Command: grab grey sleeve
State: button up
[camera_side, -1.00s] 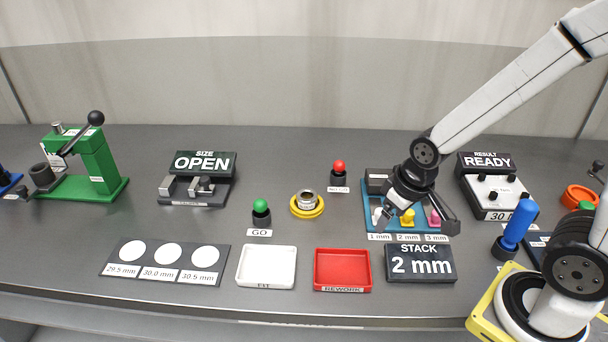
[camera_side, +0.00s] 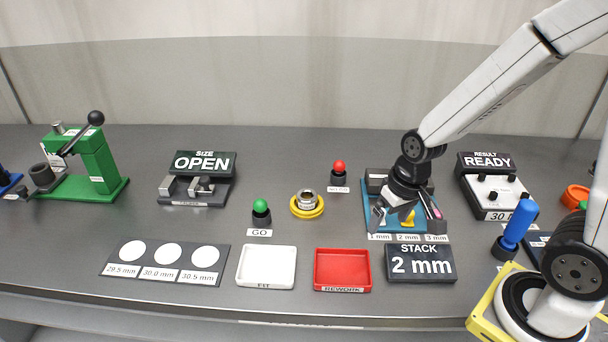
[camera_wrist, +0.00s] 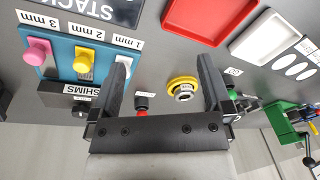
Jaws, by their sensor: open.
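A grey metal sleeve (camera_side: 307,195) sits upright on a round yellow holder (camera_side: 307,210) in the middle of the table. In the wrist view the sleeve (camera_wrist: 184,92) shows between the two fingers, nearer the right one, and is apart from both. My gripper (camera_side: 406,218) is open over the blue shim rack (camera_side: 366,210), to the right of the sleeve in the side view. Its fingers (camera_wrist: 165,62) are spread with nothing between them. It partly hides the rack and its pegs in the side view.
A red-topped button (camera_side: 339,172) stands behind and right of the sleeve, a green-topped GO button (camera_side: 261,212) to its left. White FIT (camera_side: 266,284) and red REWORK (camera_side: 342,287) trays lie in front. The STACK sign (camera_side: 420,265) stands before the rack. A green press (camera_side: 95,165) is far left.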

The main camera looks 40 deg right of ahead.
aim_at(316, 195)
jog(key=w+f+m+y, duration=0.1)
jog(key=w+m+y, duration=0.1)
jog(key=w+m, duration=0.1)
jog(key=w+f+m+y, duration=0.2)
jog(key=w+m, duration=0.1)
jog(key=m, duration=0.3)
jog(key=w+f+m+y, duration=0.2)
jog(key=m+y, duration=0.1)
jog(key=m, duration=0.2)
jog(key=shift+w+a+f, duration=0.1)
jog(key=shift+w+a, duration=0.3)
jog(key=w+m+t, duration=0.1)
jog(key=w+d+m+t+y, duration=0.1)
jog(key=w+m, duration=0.1)
jog(key=w+d+f+m+t, duration=0.1)
jog(key=w+m, duration=0.1)
jog(key=shift+d+f+y, duration=0.1)
jog(key=shift+y, duration=0.3)
jog(key=w+d+m+t, duration=0.2)
jog(key=w+d+f+m+t, duration=0.1)
jog(key=w+d+m+t, duration=0.1)
jog(key=shift+w+d+f+m, duration=0.1)
jog(key=shift+w+f+m, duration=0.05)
jog(key=shift+w+m, duration=0.2)
jog(key=shift+w+d+m+t, duration=0.25)
jog(key=shift+d+m+t, duration=0.1)
jog(key=shift+t, duration=0.15)
jog(key=shift+x, duration=1.35)
